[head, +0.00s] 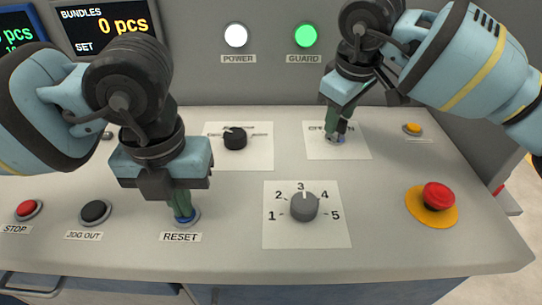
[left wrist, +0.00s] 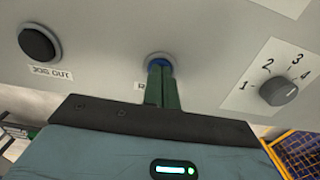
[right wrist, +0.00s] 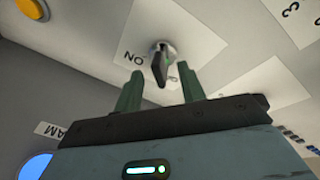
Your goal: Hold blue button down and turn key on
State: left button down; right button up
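The blue button (head: 187,217) sits above the RESET label on the console. My left gripper (head: 183,213) is shut, and its fingertips are on the blue button, covering most of it. The button's blue edge also shows in the left wrist view (left wrist: 159,57). The key (right wrist: 160,68) stands in a round metal lock on a white label with "ON" visible. My right gripper (right wrist: 157,85) is open, with its fingers apart on either side of the key.
A numbered grey knob (head: 303,207) is between the grippers at the front. A black knob (head: 235,139) is behind it. A red emergency button (head: 438,196) and a yellow button (head: 412,129) are at the right. A black button (head: 95,211) is left of the blue one.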

aim_at(341, 118)
jog(key=shift+x, duration=1.45)
jog(key=shift+f, duration=0.1)
jog(key=shift+d, duration=0.1)
grip_shut()
